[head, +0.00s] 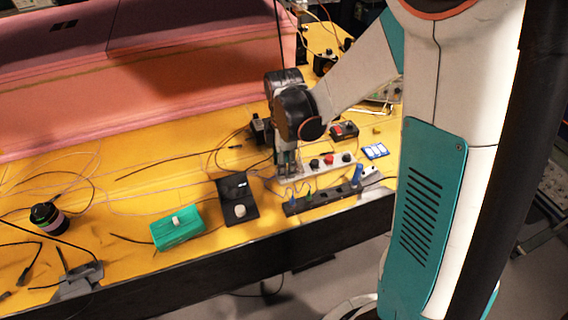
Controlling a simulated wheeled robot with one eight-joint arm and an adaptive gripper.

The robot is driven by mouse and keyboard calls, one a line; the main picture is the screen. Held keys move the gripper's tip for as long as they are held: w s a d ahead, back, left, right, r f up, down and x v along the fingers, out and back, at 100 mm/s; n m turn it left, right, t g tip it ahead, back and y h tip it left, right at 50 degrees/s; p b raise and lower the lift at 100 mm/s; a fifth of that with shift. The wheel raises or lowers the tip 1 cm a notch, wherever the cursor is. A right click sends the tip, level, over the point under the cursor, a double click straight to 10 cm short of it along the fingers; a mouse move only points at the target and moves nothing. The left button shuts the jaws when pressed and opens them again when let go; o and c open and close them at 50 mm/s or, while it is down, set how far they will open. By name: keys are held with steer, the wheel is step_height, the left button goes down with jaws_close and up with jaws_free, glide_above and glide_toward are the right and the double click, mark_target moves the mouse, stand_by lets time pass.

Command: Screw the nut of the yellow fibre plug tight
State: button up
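My gripper (287,168) points down over the left end of a pale connector strip (342,168). Its fingers look close together, but the view is too small to show whether they are shut or what lies between them. The strip carries black and red round fittings. In front of it is a dark strip (331,199) with small blue and green plugs and one taller blue piece (357,174). I cannot make out a yellow fibre plug or its nut; my gripper may hide it, or it may blend into the yellow table (150,190).
A black box with a pale knob (238,201) and a green box (178,228) stand left of the strips. A dark round device (47,217) is at far left. Loose cables cross the table. Pink foam (200,85) rises behind; the dark front edge (225,262) drops away.

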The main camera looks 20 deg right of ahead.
jaws_close()
steer(key=shift+m, duration=0.6)
stand_by(0.4)
steer(key=m, duration=0.2)
steer(key=shift+m, duration=0.4)
steer(key=m, duration=0.3)
steer(key=shift+m+b, duration=0.3)
steer(key=shift+b, duration=0.1)
steer(key=m, duration=0.6)
steer(key=shift+m, duration=0.4)
